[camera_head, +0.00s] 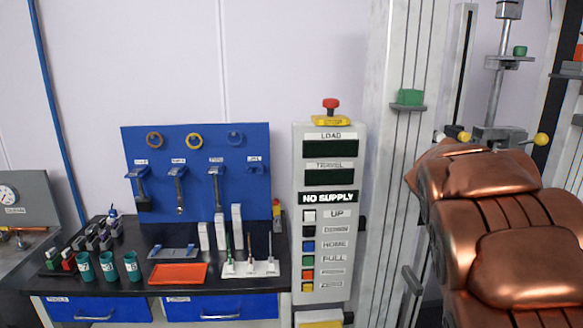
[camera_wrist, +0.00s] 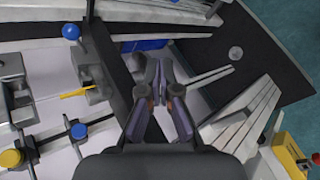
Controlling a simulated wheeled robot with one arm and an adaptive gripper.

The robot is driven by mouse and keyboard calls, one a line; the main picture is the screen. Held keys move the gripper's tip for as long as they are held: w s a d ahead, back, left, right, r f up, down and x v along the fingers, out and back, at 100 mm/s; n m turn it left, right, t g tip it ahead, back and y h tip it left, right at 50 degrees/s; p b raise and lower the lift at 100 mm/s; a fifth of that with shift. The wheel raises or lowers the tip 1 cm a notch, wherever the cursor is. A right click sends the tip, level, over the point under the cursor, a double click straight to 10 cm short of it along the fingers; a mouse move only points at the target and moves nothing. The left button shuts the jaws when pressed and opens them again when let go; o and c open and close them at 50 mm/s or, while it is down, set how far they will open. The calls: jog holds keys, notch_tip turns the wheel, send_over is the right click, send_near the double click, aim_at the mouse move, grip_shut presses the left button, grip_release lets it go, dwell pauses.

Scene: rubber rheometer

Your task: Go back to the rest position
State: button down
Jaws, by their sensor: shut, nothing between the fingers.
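My gripper (camera_wrist: 158,72) shows in the wrist view with its fingers close together and nothing between them. Past the fingertips are a dark surface (camera_wrist: 205,62) and grey metal bars of the machine. In the head view my copper-coloured arm fills the lower right and stands in front of the test machine (camera_head: 400,170). My gripper does not show in the head view.
A control panel (camera_head: 329,230) with a red stop button (camera_head: 331,105) stands left of the machine. A black bench (camera_head: 130,262) holds teal cups (camera_head: 107,266), an orange tray (camera_head: 178,274) and several tools. Yellow and blue knobs (camera_wrist: 78,131) lie left of my gripper in the wrist view.

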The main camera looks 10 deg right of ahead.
jog(key=s+a+f+m+g+y, duration=0.1)
jog(key=s+a+f, duration=0.4)
jog(key=s+a, duration=0.5)
jog(key=s+a+f+m+g+y, duration=0.2)
jog(key=s+a+f+y, duration=0.3)
jog(key=s+a, duration=0.6)
jog(key=s+a+f+m+g+y, duration=0.1)
jog(key=s+a+f+m+y, duration=0.2)
jog(key=s+a, duration=0.7)
notch_tip(320, 180, down, 2)
jog(key=shift+s+a+m+g+y, duration=0.2)
jog(key=shift+a+m+g+y, duration=0.1)
jog(key=shift+a+m+y, duration=0.15)
